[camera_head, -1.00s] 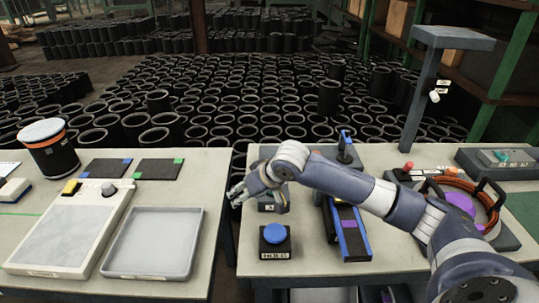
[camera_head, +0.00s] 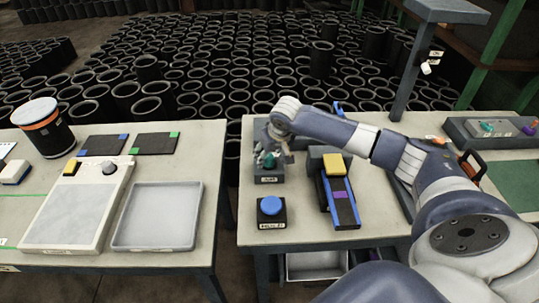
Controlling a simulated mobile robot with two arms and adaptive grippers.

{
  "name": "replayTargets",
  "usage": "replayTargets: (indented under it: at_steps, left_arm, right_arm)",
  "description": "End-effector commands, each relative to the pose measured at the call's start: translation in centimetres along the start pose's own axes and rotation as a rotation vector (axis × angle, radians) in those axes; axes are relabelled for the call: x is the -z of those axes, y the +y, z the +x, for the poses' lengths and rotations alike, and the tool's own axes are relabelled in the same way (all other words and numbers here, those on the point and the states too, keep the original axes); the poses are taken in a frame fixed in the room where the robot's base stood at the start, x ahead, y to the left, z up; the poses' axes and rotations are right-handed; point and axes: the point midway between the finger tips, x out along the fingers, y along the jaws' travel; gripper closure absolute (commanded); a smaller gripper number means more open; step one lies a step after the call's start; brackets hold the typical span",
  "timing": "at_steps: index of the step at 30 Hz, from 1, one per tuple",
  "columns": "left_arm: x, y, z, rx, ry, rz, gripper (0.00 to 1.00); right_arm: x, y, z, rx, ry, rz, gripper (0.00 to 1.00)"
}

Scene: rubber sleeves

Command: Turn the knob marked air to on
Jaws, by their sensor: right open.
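The air knob (camera_head: 267,160) is a small teal knob on a dark box (camera_head: 269,179) with a white label on its front, near the left edge of the right table. The label's letters are small, and the on mark cannot be read. My right gripper (camera_head: 276,152) is open, right at the knob and partly in front of it. I cannot tell whether its fingers touch the knob or straddle it. My left gripper is not in view.
A blue push button (camera_head: 270,205) stands in front of the knob box. A black and blue fixture (camera_head: 341,203) with a yellow block (camera_head: 333,164) stands to its right, under my right arm. The left table holds a grey tray (camera_head: 158,216). A gap separates the tables.

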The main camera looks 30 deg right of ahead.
Motion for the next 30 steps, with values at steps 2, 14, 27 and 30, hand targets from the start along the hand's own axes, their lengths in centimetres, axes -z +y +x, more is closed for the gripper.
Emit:
replayTargets:
  at_steps: [2,14,27,30]
  left_arm:
    - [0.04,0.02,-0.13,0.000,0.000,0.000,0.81]
    - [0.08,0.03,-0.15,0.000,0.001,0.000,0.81]
    - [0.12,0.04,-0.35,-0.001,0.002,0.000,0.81]
    - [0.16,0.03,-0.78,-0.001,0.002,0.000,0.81]
  right_arm:
    - [-0.02,0.03,0.70,-0.002,-0.001,-0.001,0.48]
    - [-0.03,0.02,1.41,-0.001,0.000,-0.002,0.48]
    - [-0.02,-0.01,1.33,-0.003,0.000,0.005,0.91]
    - [-0.03,-0.06,1.25,-0.010,-0.001,0.023,0.91]
